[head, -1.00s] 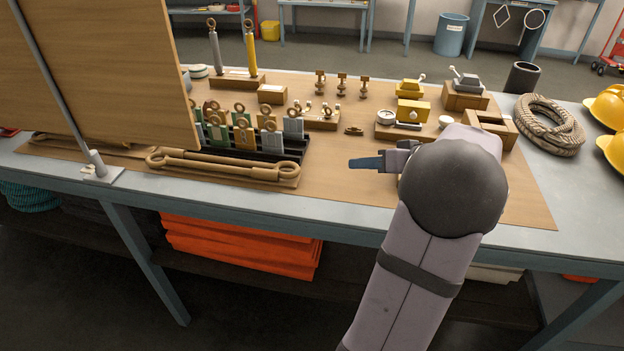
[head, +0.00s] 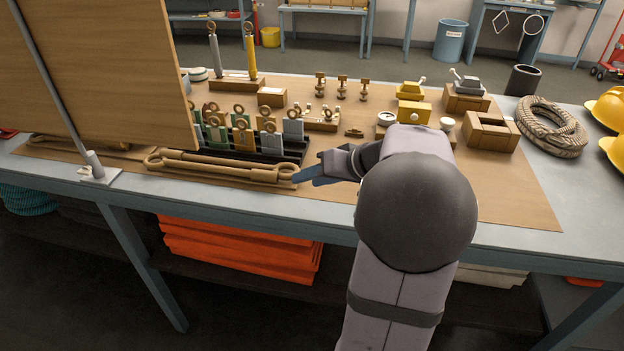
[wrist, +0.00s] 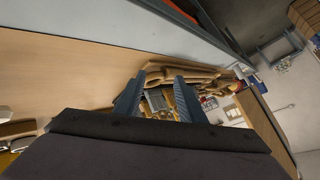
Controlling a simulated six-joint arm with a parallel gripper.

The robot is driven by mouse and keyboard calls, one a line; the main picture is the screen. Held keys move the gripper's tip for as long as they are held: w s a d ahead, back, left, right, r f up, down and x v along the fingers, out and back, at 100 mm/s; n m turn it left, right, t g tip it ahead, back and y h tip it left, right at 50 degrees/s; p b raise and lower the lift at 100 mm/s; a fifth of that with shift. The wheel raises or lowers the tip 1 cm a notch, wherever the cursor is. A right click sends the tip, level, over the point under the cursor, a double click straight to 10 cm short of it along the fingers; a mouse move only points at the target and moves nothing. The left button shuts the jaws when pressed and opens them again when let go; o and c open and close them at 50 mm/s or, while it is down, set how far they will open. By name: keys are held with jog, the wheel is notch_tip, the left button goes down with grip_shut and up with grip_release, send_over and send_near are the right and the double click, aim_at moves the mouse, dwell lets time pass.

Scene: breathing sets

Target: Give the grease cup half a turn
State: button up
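My gripper (head: 308,178) points left over the front of the bench mat, close to the right eye of a long brown rod (head: 222,167). I cannot tell whether it touches the rod. In the wrist view my gripper (wrist: 160,80) has its two blue fingers apart, with nothing clearly held between them. I cannot tell for sure which thing is the grease cup. Small brass fittings (head: 342,86) stand in a row at the back middle, apart from my gripper. A white round cup (head: 447,123) sits right of the yellow box.
A black rack (head: 270,152) with several ringed tags stands behind the rod. A yellow box (head: 414,112), a wooden block (head: 489,131) and a coiled rope (head: 553,128) are at the right. A wooden panel (head: 95,70) rises at the left.

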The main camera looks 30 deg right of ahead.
jog(key=shift+c, duration=0.5)
